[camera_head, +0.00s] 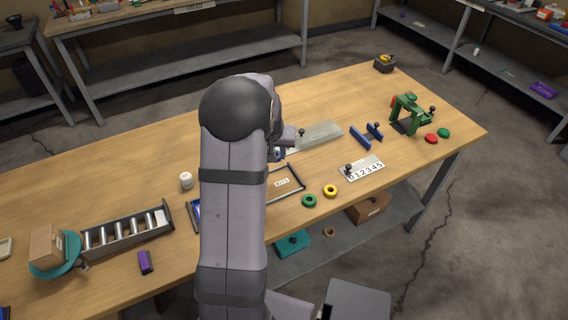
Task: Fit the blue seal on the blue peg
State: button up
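My arm rises through the middle of the view and hides part of the table. Only a bit of my gripper (278,153) shows past the arm's right side, over the table; its fingers are mostly hidden. A small bluish patch shows there, but I cannot tell what it is. I cannot make out the blue seal or the blue peg; they may be behind my arm. A green ring (309,200) and a yellow ring (330,191) lie on the table near its front edge, right of my arm.
A framed tray (298,182) with a label is partly behind my arm. Right of it are a number plate (362,169), blue brackets (360,138), a grey plate (320,134) and a green clamp-like tool (408,112). A roller rack (128,232) and white jar (186,181) stand left.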

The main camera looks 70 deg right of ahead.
jog(key=w+d+f+m+g+p, duration=0.1)
jog(key=w+d+m, duration=0.2)
jog(key=w+d, duration=0.3)
jog(key=w, duration=0.3)
jog(key=shift+d+f, duration=0.2)
jog(key=shift+f, duration=0.1)
jog(key=shift+f, duration=0.2)
jog(key=shift+f+b, duration=0.85)
jog(key=shift+f, duration=1.05)
jog(key=shift+b, duration=0.5)
dwell(0.5)
jog(key=shift+f+b, duration=1.55)
jog(key=shift+f, duration=0.15)
dwell(2.0)
